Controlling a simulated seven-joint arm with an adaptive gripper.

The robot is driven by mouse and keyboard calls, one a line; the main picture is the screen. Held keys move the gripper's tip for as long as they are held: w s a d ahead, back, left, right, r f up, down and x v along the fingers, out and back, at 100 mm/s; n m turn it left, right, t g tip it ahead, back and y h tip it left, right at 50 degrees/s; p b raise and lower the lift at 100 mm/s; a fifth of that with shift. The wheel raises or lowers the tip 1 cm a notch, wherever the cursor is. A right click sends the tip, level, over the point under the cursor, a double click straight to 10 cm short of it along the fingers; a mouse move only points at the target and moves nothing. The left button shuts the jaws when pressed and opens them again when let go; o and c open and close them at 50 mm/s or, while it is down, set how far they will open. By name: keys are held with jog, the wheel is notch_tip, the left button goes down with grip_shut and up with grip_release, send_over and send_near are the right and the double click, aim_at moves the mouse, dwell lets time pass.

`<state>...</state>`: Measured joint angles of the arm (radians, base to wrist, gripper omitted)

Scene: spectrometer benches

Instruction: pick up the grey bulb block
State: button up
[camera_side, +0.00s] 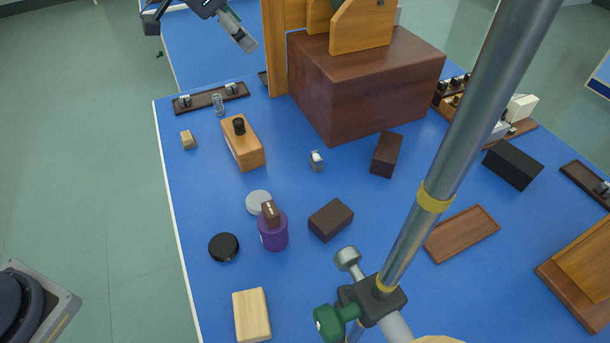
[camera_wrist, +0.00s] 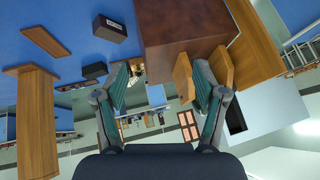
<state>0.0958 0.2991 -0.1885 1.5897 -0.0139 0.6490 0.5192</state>
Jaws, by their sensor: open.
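The grey bulb block (camera_side: 317,166) is a small grey block with a pale rounded top. It stands on the blue table in front of the large dark brown box, and I cannot make it out in the wrist view. My gripper (camera_wrist: 160,85) is open, with its two teal-lined fingers spread and nothing between them. In the side view, a grey jointed part at the upper left edge (camera_side: 238,32) looks like my gripper. It is above the far edge of the table, well away from the bulb block.
The brown box (camera_side: 358,95) carries upright wooden panels. Near the bulb block are a dark brown block (camera_side: 387,155) and an orange wooden block (camera_side: 242,146). A purple cylinder (camera_side: 273,232) stands nearer. A metal pole (camera_side: 470,110) crosses the right. Bare blue table surrounds the bulb block.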

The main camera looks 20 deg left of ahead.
jog(key=w+d+f+g, duration=0.1)
jog(key=w+d+f, duration=0.15)
jog(key=f, duration=0.25)
jog(key=w+d+f+g, duration=0.1)
jog(key=w+d+f, duration=0.15)
jog(key=f, duration=0.25)
jog(key=g, duration=0.2)
send_near(313, 156)
jog(key=shift+m+h, duration=0.3)
jog(key=shift+m, duration=0.1)
jog(key=x, duration=0.5)
jog(key=shift+s+a+f, duration=0.15)
jog(key=shift+s+f, duration=0.1)
jog(key=shift+f, duration=0.15)
jog(key=shift+w+x, duration=0.15)
jog(key=shift+x, duration=1.35)
jog(key=shift+w+x, duration=0.15)
jog(key=shift+x, duration=1.3)
jog(key=shift+r, duration=0.1)
jog(key=c, duration=1.2)
jog(key=shift+r, duration=0.1)
